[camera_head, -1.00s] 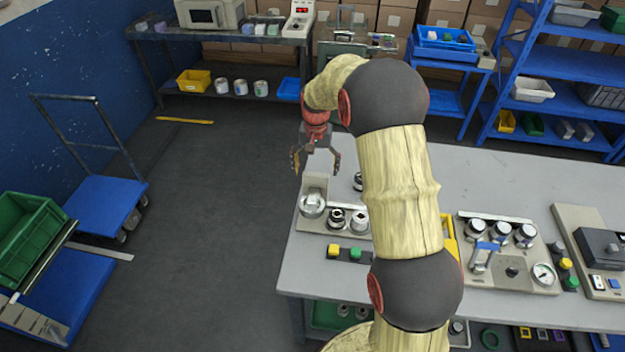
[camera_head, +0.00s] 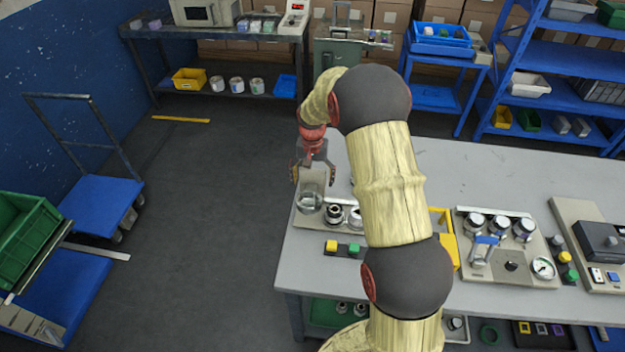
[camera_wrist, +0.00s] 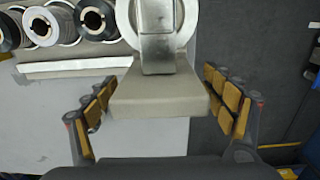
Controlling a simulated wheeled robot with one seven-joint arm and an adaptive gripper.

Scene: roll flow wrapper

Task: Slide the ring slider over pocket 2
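A ring piece (camera_head: 309,203) with a white rim and a metal part across it sits at the left end of the pale fixture. It appears to be the ring slider, joined to a beige block (camera_wrist: 160,97) behind it. My gripper (camera_head: 313,179) is at this block. In the wrist view its fingers (camera_wrist: 160,88) are spread on both sides of the block, with visible gaps, so it is open and holds nothing. Dark-cored rolls (camera_wrist: 42,25) sit in a row beside the ring; the head view shows one (camera_head: 334,213) clearly. Pocket numbers are not readable.
Yellow (camera_head: 331,246) and green buttons stand in front of the fixture. To the right are a yellow frame (camera_head: 446,240) and a panel with rolls and a dial (camera_head: 542,268). The rear of the grey table (camera_head: 480,170) is clear.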

